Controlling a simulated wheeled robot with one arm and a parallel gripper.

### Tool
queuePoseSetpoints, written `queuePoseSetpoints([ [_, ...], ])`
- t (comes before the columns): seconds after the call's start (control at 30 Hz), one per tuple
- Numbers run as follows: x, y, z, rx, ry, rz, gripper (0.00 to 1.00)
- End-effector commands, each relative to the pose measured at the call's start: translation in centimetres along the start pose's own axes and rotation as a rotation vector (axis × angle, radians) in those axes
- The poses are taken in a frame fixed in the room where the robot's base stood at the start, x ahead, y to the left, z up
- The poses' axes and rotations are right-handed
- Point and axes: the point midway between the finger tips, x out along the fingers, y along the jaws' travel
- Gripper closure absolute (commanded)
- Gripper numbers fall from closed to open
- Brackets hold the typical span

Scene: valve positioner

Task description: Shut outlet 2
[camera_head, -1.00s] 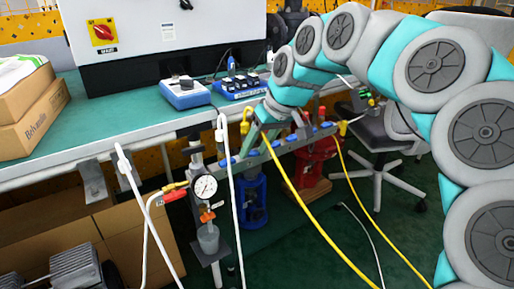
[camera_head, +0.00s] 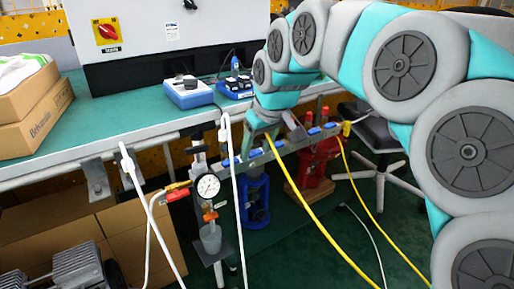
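A grey manifold bar (camera_head: 290,141) with several small blue valve handles runs along the front of the bench. Blue handles show at the bar's left end (camera_head: 228,162) and right part (camera_head: 315,131). I cannot read any outlet numbers, so I cannot tell which one is outlet 2. My gripper (camera_head: 262,138) points down at the middle of the bar, close to the blue handles there. It hides part of the bar and the top of a yellow hose (camera_head: 310,212). Its fingers are too small and covered to show whether they are open or touching a handle.
A pressure gauge (camera_head: 208,187) with a red-handled valve (camera_head: 177,195) hangs left of the bar. White hoses (camera_head: 236,190) and yellow hoses hang in front. Blue devices (camera_head: 187,93) and boxes (camera_head: 35,115) stand on the green bench (camera_head: 110,125). A chair (camera_head: 375,130) is behind my arm.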

Motion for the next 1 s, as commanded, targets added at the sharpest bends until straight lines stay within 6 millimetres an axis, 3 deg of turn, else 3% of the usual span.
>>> queuePoseSetpoints([
  [0.27, -0.6, 0.0, -0.1, 0.000, 0.002, 0.001, 0.38],
  [0.7, -6.8, 0.0, -0.1, 0.000, 0.003, 0.002, 0.38],
  [1.0, -7.8, 0.0, 0.0, -0.001, 0.000, 0.000, 0.38],
])
